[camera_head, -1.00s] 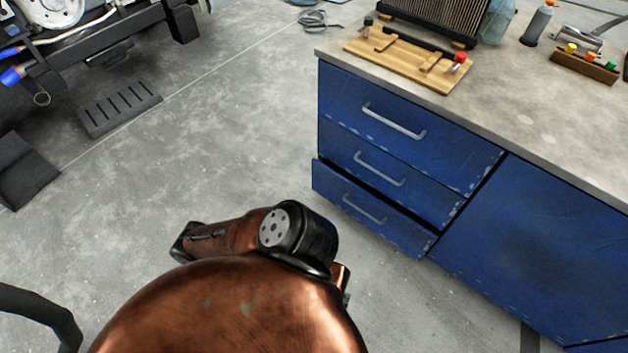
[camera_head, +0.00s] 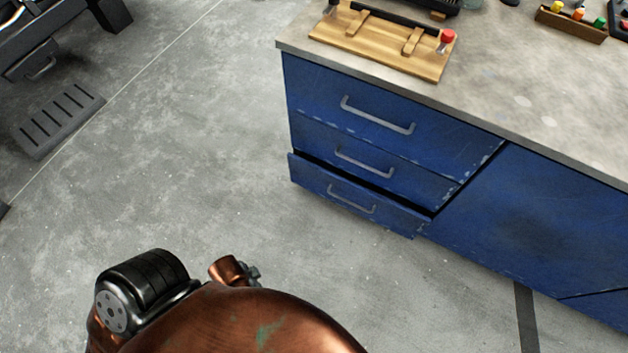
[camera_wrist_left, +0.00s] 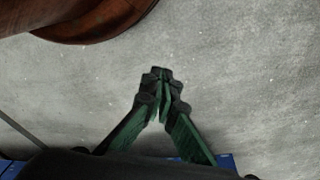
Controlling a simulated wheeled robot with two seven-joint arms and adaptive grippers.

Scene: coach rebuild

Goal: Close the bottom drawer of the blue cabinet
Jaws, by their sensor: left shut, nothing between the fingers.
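The blue cabinet (camera_head: 530,215) stands at the right in the head view. Its bottom drawer (camera_head: 388,216) sticks out a little, with a dark gap along its top edge and a grey bar handle (camera_head: 352,199) on its front. The middle drawer (camera_head: 410,180) and top drawer (camera_head: 430,125) look closed. My left gripper (camera_wrist_left: 161,74) shows in the left wrist view, with green fingers shut and empty above bare floor. A strip of blue, probably the cabinet, shows at that view's bottom edge. In the head view I cannot make out the left gripper; my right gripper is not seen.
The grey worktop (camera_head: 500,95) holds a wooden board (camera_head: 385,50) and a wooden rack (camera_head: 570,24) with coloured items. A dark slotted plate (camera_head: 58,118) lies on the floor at left. The floor (camera_head: 210,150) left of and before the drawers is clear.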

